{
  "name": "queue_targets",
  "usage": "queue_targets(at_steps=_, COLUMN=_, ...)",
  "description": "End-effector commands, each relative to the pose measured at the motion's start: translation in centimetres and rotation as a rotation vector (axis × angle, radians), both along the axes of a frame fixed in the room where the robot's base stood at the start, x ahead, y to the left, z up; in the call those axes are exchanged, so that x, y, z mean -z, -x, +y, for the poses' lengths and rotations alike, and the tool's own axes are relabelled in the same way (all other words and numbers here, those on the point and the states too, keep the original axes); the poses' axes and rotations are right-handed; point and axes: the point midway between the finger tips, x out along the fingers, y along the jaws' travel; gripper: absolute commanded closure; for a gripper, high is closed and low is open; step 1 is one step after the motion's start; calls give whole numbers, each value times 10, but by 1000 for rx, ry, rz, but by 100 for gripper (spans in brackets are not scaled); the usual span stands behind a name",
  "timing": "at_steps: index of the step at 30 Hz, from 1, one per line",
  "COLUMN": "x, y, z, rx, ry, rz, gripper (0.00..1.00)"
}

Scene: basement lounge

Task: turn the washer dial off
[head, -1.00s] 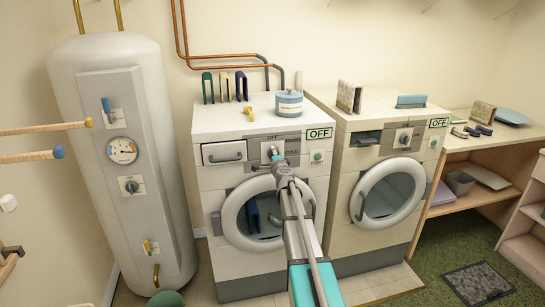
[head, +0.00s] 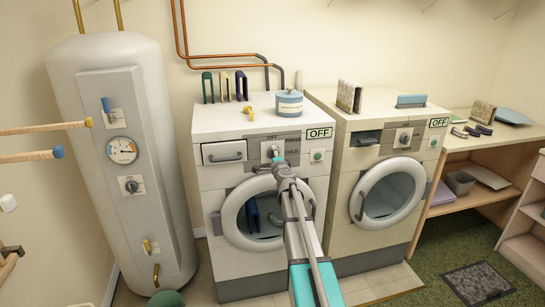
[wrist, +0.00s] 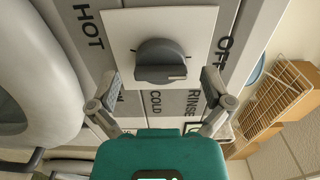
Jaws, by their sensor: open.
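The washer (head: 215,185) is the left white machine, with a round door. Its dial (head: 272,151) is a dark grey knob on a white plate, high on the front panel. In the wrist view the dial (wrist: 160,60) has a pale mark on its lower right edge; HOT, COLD, RINSE and OFF labels surround the plate. The OFF sign (head: 319,133) shows on the panel. My gripper (wrist: 158,88) is open and empty, its fingers apart, below the dial in the wrist view; contact does not show. It also shows in the head view (head: 279,164).
A similar machine (head: 345,215) stands to the right, also with an OFF sign (head: 438,122). A white tank (head: 90,200) is at the left. A blue canister (head: 289,105) and a yellow clip (head: 249,113) sit on the washer top. A green rug (head: 440,265) covers the floor at right.

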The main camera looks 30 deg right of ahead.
Motion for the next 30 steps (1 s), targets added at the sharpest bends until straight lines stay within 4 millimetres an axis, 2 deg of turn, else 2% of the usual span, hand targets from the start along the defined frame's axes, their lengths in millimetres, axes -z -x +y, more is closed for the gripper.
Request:
queue_targets(at_steps=12, x=0, y=66, z=16, rx=-1, ry=0, rz=0, gripper=0)
queue_targets(at_steps=18, x=0, y=90, z=22, rx=0, ry=0, rz=0, gripper=0)
queue_targets(at_steps=24, x=0, y=100, z=24, rx=0, ry=1, rz=0, gripper=0)
queue_targets(at_steps=30, x=0, y=101, z=24, rx=0, ry=1, rz=0, gripper=0)
